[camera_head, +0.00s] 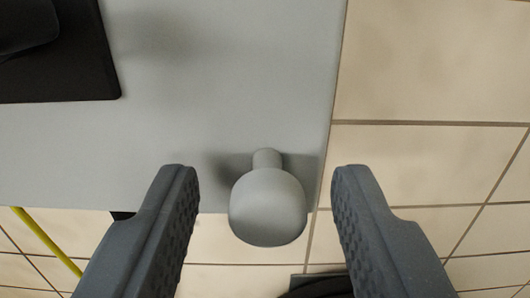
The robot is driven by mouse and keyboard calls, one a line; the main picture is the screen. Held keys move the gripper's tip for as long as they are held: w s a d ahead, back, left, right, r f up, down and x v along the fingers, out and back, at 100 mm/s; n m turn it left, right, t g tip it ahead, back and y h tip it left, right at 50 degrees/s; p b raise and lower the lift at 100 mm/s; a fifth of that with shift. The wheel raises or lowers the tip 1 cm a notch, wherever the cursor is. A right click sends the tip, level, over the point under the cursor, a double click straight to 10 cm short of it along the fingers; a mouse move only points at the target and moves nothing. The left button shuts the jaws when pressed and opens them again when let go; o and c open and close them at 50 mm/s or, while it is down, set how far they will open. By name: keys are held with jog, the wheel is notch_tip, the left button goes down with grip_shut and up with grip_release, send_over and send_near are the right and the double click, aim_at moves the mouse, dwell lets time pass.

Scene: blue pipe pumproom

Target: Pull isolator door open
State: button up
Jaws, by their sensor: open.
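The isolator door (215,70) is a flat light grey panel filling the upper left of the view. A rounded grey knob (267,207) on a short stem sticks out near the door's lower right corner. My gripper (265,185) is open, with one dark grey, textured finger on each side of the knob. A gap shows between the knob and each finger, so neither appears to touch it. The door's right edge shows as a thin line against the tiles; whether the door stands ajar cannot be told.
A black part (60,55) sits on the panel at the upper left. Beige tiles (430,60) lie to the right and below. A yellow rod or cable (45,240) runs at the lower left. A dark object (318,285) shows at the bottom between the fingers.

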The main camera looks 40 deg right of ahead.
jog(key=shift+w+d, duration=0.1)
jog(key=shift+w, duration=0.1)
grip_shut()
dwell(0.3)
